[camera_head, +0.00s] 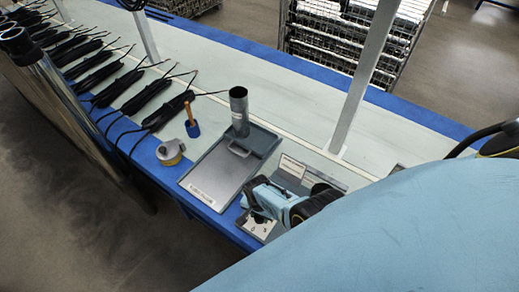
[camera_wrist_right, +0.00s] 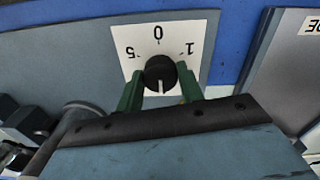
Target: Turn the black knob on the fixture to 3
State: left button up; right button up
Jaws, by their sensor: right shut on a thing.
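The black knob (camera_wrist_right: 160,73) sits on a white dial plate (camera_wrist_right: 204,40) on the grey fixture (camera_wrist_right: 75,65). In the right wrist view the digits are upside down: 0 at the top, 5 at left, 1 at right. The knob's white mark faces down in that view, away from the 0. The digits on the near side are hidden by my gripper. My right gripper (camera_wrist_right: 160,88) is shut on the knob, with a green finger on each side. In the head view my right gripper (camera_head: 258,212) is over the white plate (camera_head: 262,229). My left gripper is not in view.
A grey tray (camera_head: 203,187) with an upright dark tube (camera_head: 239,110) stands beside the fixture. A yellow-and-grey round item (camera_head: 170,152) and a blue, wooden-handled tool (camera_head: 192,120) lie left of it. Black pouches (camera_head: 168,112) line the bench; metal tubes (camera_head: 60,100) stand at far left.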

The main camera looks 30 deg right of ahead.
dwell(0.3)
jog(key=o, duration=1)
jog(key=shift+w+a+r+p, duration=0.1)
jog(key=shift+r+p, duration=3.85)
jog(key=shift+r, duration=2.7)
